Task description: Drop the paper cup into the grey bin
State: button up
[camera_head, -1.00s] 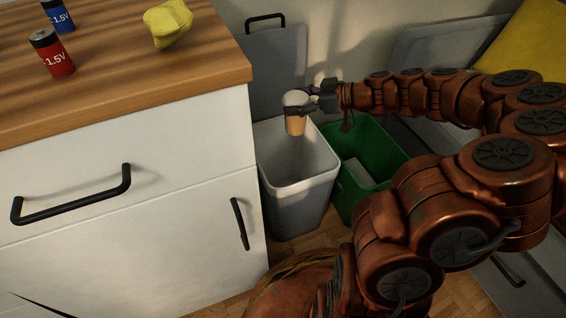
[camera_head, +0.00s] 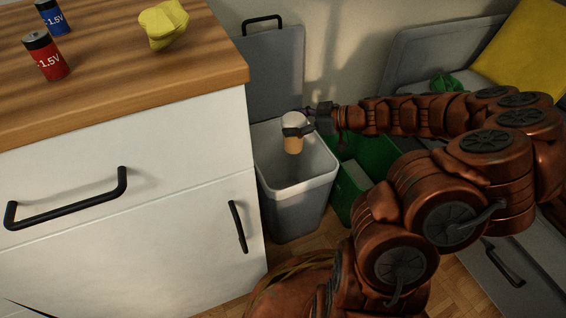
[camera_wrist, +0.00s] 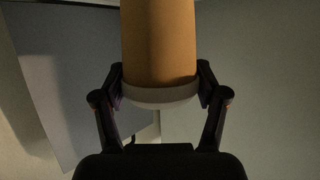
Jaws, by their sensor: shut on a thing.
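The paper cup (camera_head: 293,143) is orange-brown with a pale rim, held upright in the head view. My gripper (camera_head: 297,131) is shut on it, with the fingers around its upper part. In the wrist view the cup (camera_wrist: 158,45) stands between the two fingers (camera_wrist: 160,85), its pale rim toward the palm. The grey bin (camera_head: 301,190) is open at the top. The cup shows over the bin's opening, toward its back; its exact height relative to the rim is hard to tell.
A green bin (camera_head: 345,188) stands right of the grey bin, partly behind my arm. A white cabinet (camera_head: 130,190) with a wooden top (camera_head: 120,85) is at left, holding two batteries (camera_head: 47,57) and a yellow crumpled item (camera_head: 162,25). A grey lid (camera_head: 272,75) stands behind the bin.

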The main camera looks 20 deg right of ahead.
jog(key=o, duration=0.9)
jog(key=shift+c, duration=0.2)
jog(key=v, duration=1.2)
dwell(0.4)
